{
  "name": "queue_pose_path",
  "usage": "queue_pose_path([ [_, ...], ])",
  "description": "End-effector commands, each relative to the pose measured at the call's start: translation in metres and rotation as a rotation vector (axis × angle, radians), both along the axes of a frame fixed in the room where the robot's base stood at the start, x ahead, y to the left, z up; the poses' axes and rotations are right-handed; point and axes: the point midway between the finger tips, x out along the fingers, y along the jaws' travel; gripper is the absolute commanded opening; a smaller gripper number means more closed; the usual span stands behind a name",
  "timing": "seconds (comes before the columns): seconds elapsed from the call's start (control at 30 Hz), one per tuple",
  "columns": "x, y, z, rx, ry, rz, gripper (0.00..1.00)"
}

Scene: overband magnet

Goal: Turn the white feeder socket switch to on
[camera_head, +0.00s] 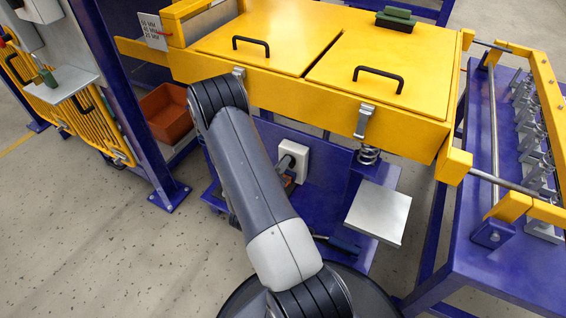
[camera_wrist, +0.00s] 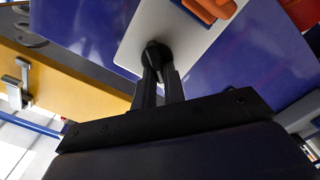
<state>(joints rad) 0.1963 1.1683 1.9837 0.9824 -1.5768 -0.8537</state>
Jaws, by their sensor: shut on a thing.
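The white feeder socket (camera_head: 297,150) is mounted on the blue panel below the yellow housing in the head view. Its pale plate (camera_wrist: 192,45) also fills the upper middle of the wrist view. A small black switch knob (camera_wrist: 154,50) stands out from this plate. My gripper (camera_wrist: 158,72) is shut on the knob, its two dark fingers on either side. The knob's marks and its exact turn cannot be read. An orange part (camera_wrist: 208,9) sits on the plate close by.
The yellow housing (camera_head: 270,92) with black handles overhangs the socket. A spring (camera_head: 369,154) and a grey metal plate (camera_head: 379,212) are to its right. An orange-brown bin (camera_head: 167,113) and a blue post (camera_head: 139,110) are left of my arm. Floor is clear at lower left.

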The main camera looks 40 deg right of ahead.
Motion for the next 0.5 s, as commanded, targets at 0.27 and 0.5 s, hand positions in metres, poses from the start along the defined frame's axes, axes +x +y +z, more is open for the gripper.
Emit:
queue_pose_path([
  [0.27,0.0017,0.0006,-0.0013,-0.099,0.243,0.0,0.0],
  [0.5,0.0024,0.0009,-0.0037,-0.176,0.429,0.0,0.0],
])
